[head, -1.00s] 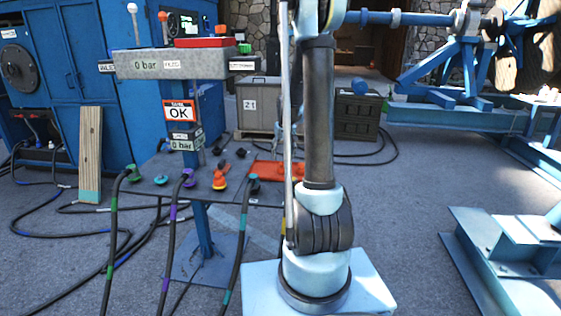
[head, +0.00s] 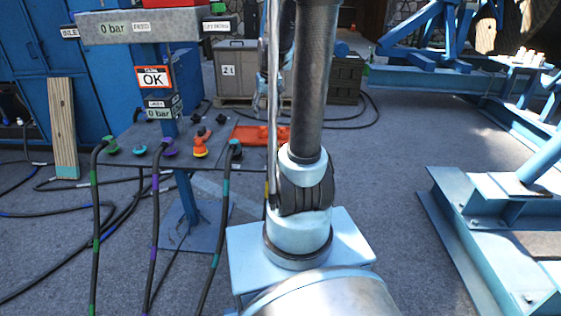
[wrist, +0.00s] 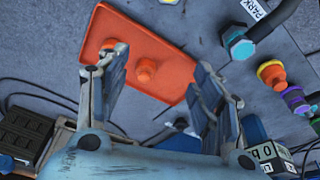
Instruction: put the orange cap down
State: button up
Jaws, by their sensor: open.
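An orange cap (wrist: 146,70) sits on a flat orange-red tray (wrist: 160,48) in the wrist view, between my spread fingers in the picture. A second orange knob-like piece (wrist: 112,47) shows on the tray, partly hidden by the left finger. In the head view the tray (head: 246,134) lies at the right of the grey panel table, with orange pieces (head: 264,132) on it, partly hidden by my arm. My gripper (wrist: 165,72) is open, with nothing held between its fingers. Contact with the cap cannot be told.
An orange and yellow plug (head: 200,148) stands on the panel, beside the purple (head: 168,148), green (head: 111,145) and teal (head: 235,149) hose ends. A grey gauge box (head: 150,26) stands above the panel. Grey crate (head: 237,72) stands behind.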

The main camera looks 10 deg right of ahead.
jog(key=s+f, duration=0.3)
jog(key=s, duration=1.1)
jog(key=s+a+f, duration=0.1)
jog(key=s+f, duration=0.2)
jog(key=s, duration=1.2)
jog(key=shift+s+a+g, duration=0.15)
jog(key=shift+a+g, duration=0.1)
jog(key=shift+g, duration=0.05)
jog(key=shift+f, duration=0.1)
jog(key=shift+w+f, duration=0.2)
jog(key=shift+w, duration=0.15)
